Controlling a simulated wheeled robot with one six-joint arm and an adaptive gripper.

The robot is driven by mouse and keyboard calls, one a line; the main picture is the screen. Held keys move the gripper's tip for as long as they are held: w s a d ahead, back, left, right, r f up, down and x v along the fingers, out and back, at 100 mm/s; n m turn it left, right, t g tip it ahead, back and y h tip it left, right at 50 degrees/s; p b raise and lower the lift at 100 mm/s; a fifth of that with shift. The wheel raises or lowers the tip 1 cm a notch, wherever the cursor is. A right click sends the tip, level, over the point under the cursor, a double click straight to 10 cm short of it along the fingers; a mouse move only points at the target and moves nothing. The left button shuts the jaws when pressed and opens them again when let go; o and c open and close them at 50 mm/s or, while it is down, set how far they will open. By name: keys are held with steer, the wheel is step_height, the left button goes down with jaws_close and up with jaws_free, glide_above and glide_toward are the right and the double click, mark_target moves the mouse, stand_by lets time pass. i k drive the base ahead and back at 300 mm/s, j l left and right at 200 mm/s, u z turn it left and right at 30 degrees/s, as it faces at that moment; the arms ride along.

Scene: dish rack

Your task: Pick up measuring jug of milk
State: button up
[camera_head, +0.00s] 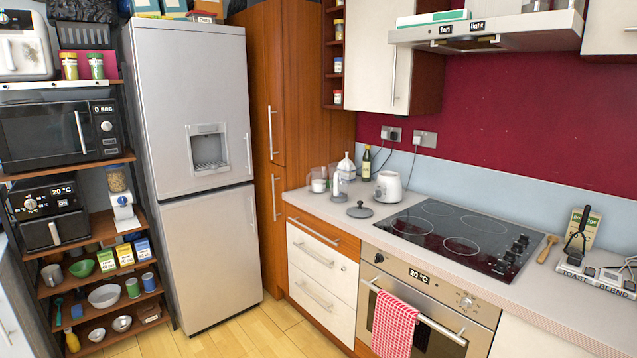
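A small see-through vessel with white contents (318,184) stands at the back left corner of the counter, left of the hob. It may be the measuring jug of milk, but it is too small to tell for sure. Another pale, partly clear item (338,188) stands close to its right. My gripper is not in view.
A white bottle-like vessel (346,167), a dark bottle (366,163) and a white toaster-like appliance (388,187) stand behind. A grey lid (360,210) lies in front. The black hob (462,238) is bare. Wooden floor (262,330) is clear before the fridge (205,200).

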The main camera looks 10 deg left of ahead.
mark_target(318, 175)
steer(key=i+j, duration=0.25)
steer(key=i, duration=0.2)
steer(key=i+j+z, duration=0.1)
steer(key=i+j, duration=0.15)
steer(key=i, duration=0.15)
steer(key=i+j, duration=0.3)
steer(key=i, duration=0.15)
